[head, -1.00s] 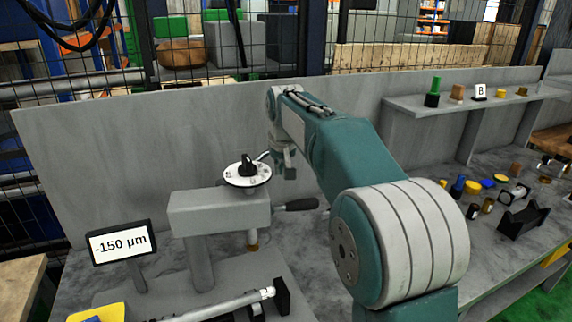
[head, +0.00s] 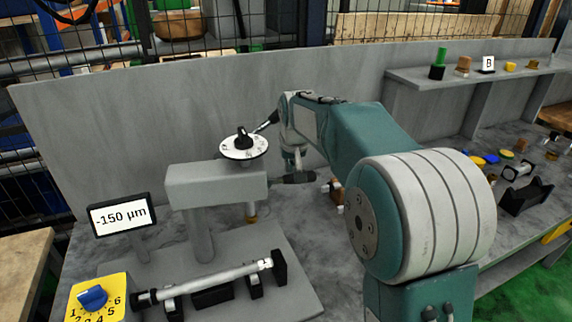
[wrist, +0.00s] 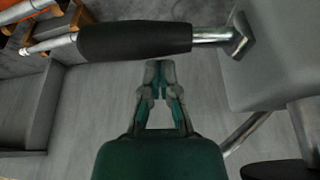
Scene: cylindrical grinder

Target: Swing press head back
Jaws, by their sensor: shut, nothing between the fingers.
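The press head (head: 216,186) is a grey block on a post, with a black-and-white dial (head: 243,145) on top and a brass-coloured tip below. Its black handle (head: 300,178) sticks out to the right. In the wrist view the handle (wrist: 135,40) lies across the top, joined by a metal rod to the grey head (wrist: 280,50). My gripper (head: 297,168) is at the handle; in the wrist view its fingertips (wrist: 160,66) are together just beside the grip, with nothing between them. Whether they touch the handle is unclear.
A display (head: 120,215) reads -150 µm. A metal shaft (head: 215,280) lies on supports in front of the press. A yellow dial plate (head: 98,298) is at front left. A grey back wall (head: 140,115) stands behind; small parts lie on the shelf (head: 450,85) and bench at right.

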